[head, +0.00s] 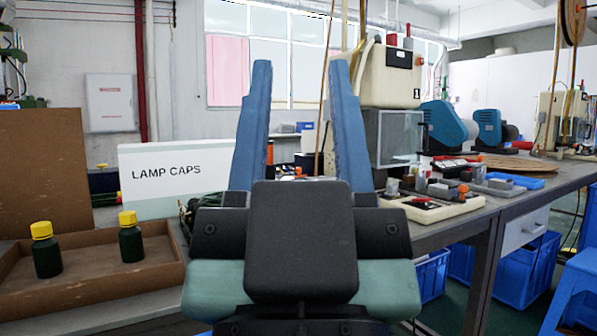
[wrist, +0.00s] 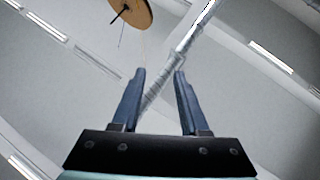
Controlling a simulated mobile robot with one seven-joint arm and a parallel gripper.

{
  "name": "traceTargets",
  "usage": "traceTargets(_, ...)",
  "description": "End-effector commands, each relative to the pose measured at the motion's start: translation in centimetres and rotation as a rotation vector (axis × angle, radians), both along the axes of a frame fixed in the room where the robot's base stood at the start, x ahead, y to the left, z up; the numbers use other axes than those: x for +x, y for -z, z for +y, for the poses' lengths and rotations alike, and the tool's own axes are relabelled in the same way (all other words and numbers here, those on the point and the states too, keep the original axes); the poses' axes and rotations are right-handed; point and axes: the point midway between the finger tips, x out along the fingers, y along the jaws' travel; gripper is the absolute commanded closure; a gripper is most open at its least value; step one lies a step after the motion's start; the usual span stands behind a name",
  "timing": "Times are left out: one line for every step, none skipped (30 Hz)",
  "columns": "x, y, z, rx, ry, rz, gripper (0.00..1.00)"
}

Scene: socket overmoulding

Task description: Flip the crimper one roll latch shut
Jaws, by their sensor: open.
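My gripper (head: 301,75) stands upright in the middle of the head view. Its two blue fingers are spread apart with nothing between them. The wrist view also shows the open, empty gripper (wrist: 159,72), pointing up toward the ceiling. A cream bench machine (head: 390,82) stands on the bench behind and right of my gripper; I cannot tell whether it is crimper one. No roll latch can be made out in either view. My gripper hides part of the bench.
A white box marked LAMP CAPS (head: 175,190) stands at left, behind a brown tray (head: 95,290) with two yellow-capped bottles (head: 46,250). Small parts and tools lie on the bench (head: 470,215) at right. Blue bins (head: 525,270) sit below. A reel (wrist: 131,14) hangs near the ceiling.

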Motion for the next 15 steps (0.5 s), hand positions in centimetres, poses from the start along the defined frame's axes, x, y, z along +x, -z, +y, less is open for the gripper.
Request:
traceTargets(0.0, -1.1, 0.0, 0.0, 0.0, 0.0, 0.67)
traceTargets(0.0, -1.6, 0.0, 0.0, 0.0, 0.0, 0.72)
traceTargets(0.0, -2.5, 0.0, 0.0, 0.0, 0.0, 0.8)
traceTargets(0.0, -3.2, 0.0, 0.0, 0.0, 0.0, 0.85)
traceTargets(0.0, -3.9, 0.0, 0.0, 0.0, 0.0, 0.9)
traceTargets(0.0, -5.1, 0.0, 0.0, 0.0, -0.001, 0.98)
traceTargets(0.0, -6.0, 0.0, 0.0, 0.0, -0.001, 1.0)
traceTargets(0.0, -7.0, 0.0, 0.0, 0.0, -0.001, 1.0)
traceTargets(0.0, -8.3, 0.0, 0.0, 0.0, -0.001, 1.0)
traceTargets(0.0, -9.4, 0.0, 0.0, 0.0, -0.001, 1.0)
traceTargets(0.0, -10.4, 0.0, 0.0, 0.0, -0.001, 1.0)
traceTargets(0.0, -11.9, 0.0, 0.0, 0.0, -0.001, 1.0)
traceTargets(0.0, -13.0, 0.0, 0.0, 0.0, -0.001, 1.0)
traceTargets(0.0, -14.0, 0.0, -0.001, -0.001, -0.001, 1.0)
traceTargets(0.0, -15.4, 0.0, -0.001, -0.001, -0.001, 1.0)
